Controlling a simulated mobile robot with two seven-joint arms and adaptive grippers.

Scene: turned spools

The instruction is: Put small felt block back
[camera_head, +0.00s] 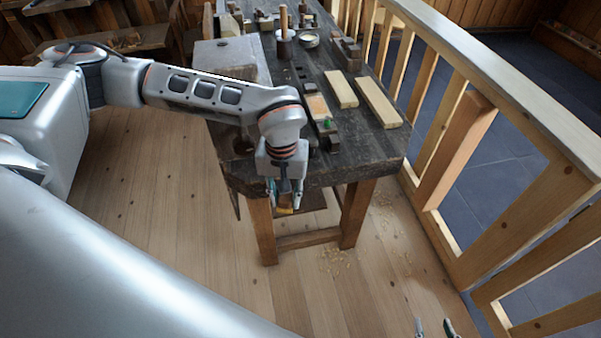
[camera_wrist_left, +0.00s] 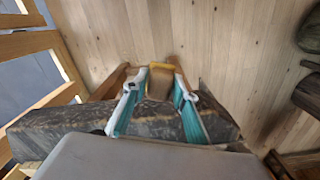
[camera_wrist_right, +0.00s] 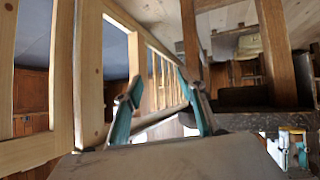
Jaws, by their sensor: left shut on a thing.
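My left gripper (camera_head: 285,193) hangs in front of the near end of the dark workbench (camera_head: 350,157), below its top. It is shut on a small yellow-and-tan block (camera_head: 285,211), which I take for the small felt block. In the left wrist view the block (camera_wrist_left: 161,68) shows between the two teal-padded fingers (camera_wrist_left: 158,100). My right gripper (camera_head: 435,328) shows at the bottom edge of the head view, low over the floor, apart from the bench. Its fingers (camera_wrist_right: 160,100) stand apart with nothing between them in the right wrist view.
On the bench lie two pale wood bars (camera_head: 377,102), a long narrow piece with a green part (camera_head: 328,124), a grey box (camera_head: 228,58) and a round tin (camera_head: 309,40). A wooden railing (camera_head: 500,85) stands at right. Floor in front is clear except for shavings.

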